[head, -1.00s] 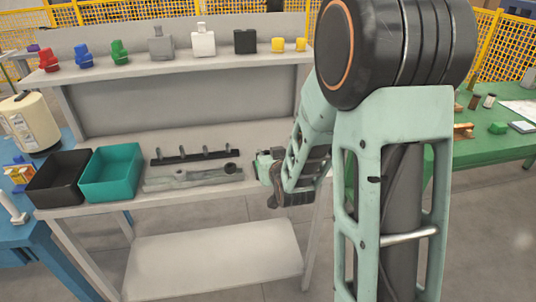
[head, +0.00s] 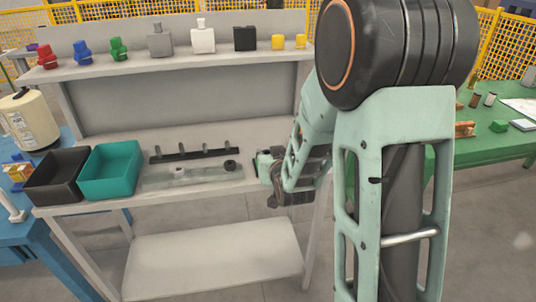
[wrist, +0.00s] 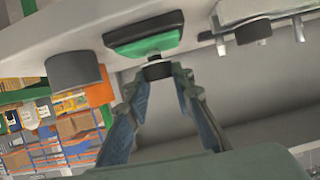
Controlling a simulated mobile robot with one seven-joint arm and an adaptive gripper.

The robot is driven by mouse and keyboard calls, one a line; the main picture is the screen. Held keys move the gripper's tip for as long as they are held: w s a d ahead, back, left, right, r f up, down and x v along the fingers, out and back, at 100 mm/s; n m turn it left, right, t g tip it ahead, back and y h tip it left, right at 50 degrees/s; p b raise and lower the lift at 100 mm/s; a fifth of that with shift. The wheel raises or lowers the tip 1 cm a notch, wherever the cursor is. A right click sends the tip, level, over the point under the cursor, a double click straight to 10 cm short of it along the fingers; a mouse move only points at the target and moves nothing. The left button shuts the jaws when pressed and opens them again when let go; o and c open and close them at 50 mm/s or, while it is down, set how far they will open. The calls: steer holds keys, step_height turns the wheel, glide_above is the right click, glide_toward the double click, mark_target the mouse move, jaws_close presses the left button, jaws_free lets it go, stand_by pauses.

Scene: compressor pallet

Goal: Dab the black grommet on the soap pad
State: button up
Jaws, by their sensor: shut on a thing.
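My gripper (wrist: 157,85) is shut on a small black grommet (wrist: 158,71), held at its fingertips in the wrist view. Right beyond the grommet is a green pad with a black base (wrist: 146,44), which I take for the soap pad. The grommet overlaps the pad's near edge in the picture; I cannot tell whether they touch. In the head view my gripper (head: 264,165) is at the right end of the bench's work surface, and my arm links and hand hide the held grommet.
A clear tray (head: 150,183) on the bench carries another black ring (head: 231,165). A black rail with several pegs (head: 165,158) lies behind it. A teal bin (head: 108,178) and black bin (head: 55,183) stand left. A dark cylinder (wrist: 75,72) is left of my fingers.

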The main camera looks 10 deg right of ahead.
steer(key=shift+r+p, duration=1.95)
steer(key=shift+r, duration=1.55)
